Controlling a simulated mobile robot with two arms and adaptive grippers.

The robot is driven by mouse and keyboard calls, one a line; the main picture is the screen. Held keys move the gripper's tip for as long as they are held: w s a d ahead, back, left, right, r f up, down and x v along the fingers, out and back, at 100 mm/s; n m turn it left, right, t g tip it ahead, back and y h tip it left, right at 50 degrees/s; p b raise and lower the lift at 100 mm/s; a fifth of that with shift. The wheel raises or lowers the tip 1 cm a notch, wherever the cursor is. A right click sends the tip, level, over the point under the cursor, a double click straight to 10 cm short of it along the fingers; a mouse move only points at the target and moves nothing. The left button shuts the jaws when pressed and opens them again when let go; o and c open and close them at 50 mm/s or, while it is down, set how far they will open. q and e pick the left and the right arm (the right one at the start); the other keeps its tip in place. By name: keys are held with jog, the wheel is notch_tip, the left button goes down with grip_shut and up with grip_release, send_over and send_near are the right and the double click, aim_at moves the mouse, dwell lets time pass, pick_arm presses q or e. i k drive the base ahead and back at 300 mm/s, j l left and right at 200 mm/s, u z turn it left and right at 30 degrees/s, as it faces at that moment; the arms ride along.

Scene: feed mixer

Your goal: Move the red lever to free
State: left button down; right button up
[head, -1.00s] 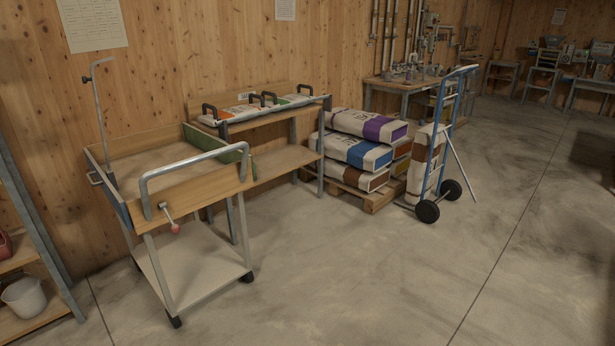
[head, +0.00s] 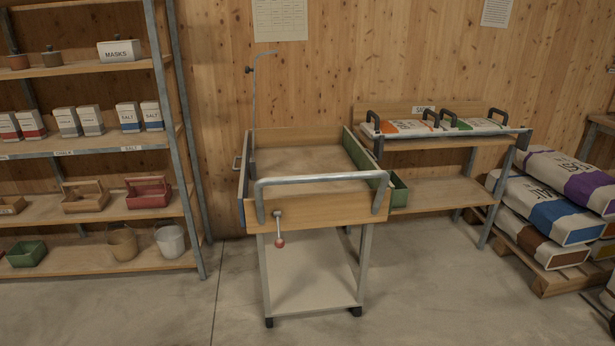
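The red lever (head: 279,241) is on the near end panel of a wheeled wooden cart (head: 330,212), left of the panel's middle. It is a short metal arm hanging down with a red knob at its lower end. No "free" marking can be read at this size. A grey push handle (head: 320,181) arches above the panel. Neither of my grippers shows in the head view.
A shelf rack (head: 90,153) with boxes, crates and buckets stands left of the cart. A bench (head: 440,190) with feed bags stands behind right, and a pallet (head: 550,278) with stacked sacks stands farther right. The floor before the cart is open.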

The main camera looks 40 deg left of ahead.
aim_at(279, 243)
jog(key=i+j+u, duration=0.2)
jog(key=u, duration=0.15)
jog(key=i+j+u, duration=0.15)
jog(key=i+u, duration=0.55)
